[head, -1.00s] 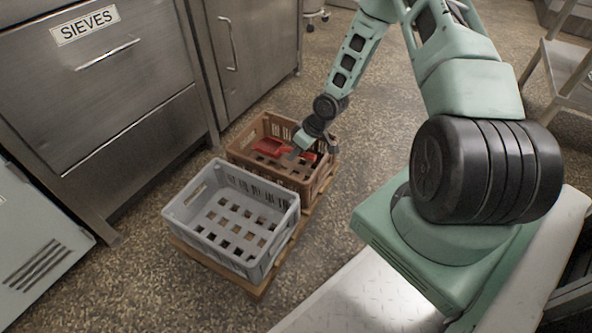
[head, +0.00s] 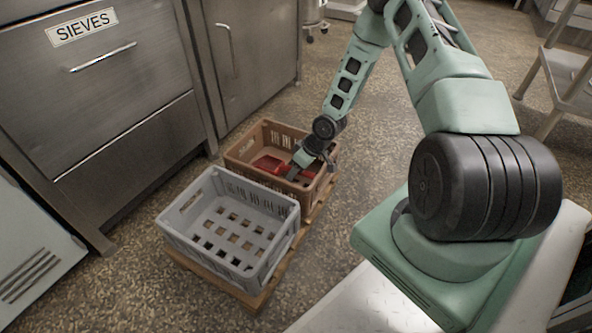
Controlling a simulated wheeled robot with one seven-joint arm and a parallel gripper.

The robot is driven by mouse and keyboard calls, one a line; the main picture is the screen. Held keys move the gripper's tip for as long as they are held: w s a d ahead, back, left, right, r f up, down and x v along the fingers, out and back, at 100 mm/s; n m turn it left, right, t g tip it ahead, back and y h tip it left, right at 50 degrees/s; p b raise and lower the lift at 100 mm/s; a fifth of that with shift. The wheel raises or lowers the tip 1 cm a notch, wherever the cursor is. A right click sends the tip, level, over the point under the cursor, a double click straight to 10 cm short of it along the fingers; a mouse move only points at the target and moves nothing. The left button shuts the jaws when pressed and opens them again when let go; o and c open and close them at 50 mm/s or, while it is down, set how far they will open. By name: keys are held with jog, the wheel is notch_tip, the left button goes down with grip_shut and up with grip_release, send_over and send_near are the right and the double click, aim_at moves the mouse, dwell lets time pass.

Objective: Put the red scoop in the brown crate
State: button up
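The red scoop (head: 267,164) is inside the brown crate (head: 244,148), low down between its walls. The crate's near wall is partly behind the grey crate. My gripper (head: 300,173) points down into the right part of the brown crate, at the right end of the scoop. Its fingertips are small and dark here. I cannot tell whether they are closed on the scoop or apart from it, nor whether the scoop rests on the crate floor.
An empty grey crate (head: 178,232) stands in front of the brown one, both on a wooden pallet (head: 250,297). Steel cabinets with a SIEVES drawer (head: 100,60) stand behind to the left. A step stool (head: 560,75) is at the right. Speckled floor around is free.

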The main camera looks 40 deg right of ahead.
jog(key=p+v, duration=0.7)
jog(key=v, duration=0.5)
jog(key=s+a+r+n+g+h, duration=0.3)
jog(key=a+r, duration=1.6)
jog(key=s+a+r, duration=0.5)
jog(key=s+a, duration=0.1)
jog(key=s, duration=0.3)
jog(key=s+a+r+n, duration=0.1)
jog(key=s+a+r, duration=0.4)
jog(key=s, duration=0.5)
jog(key=shift+s+a+r+g, duration=0.3)
jog(key=shift+a+r+g, duration=0.1)
jog(key=shift+a, duration=0.4)
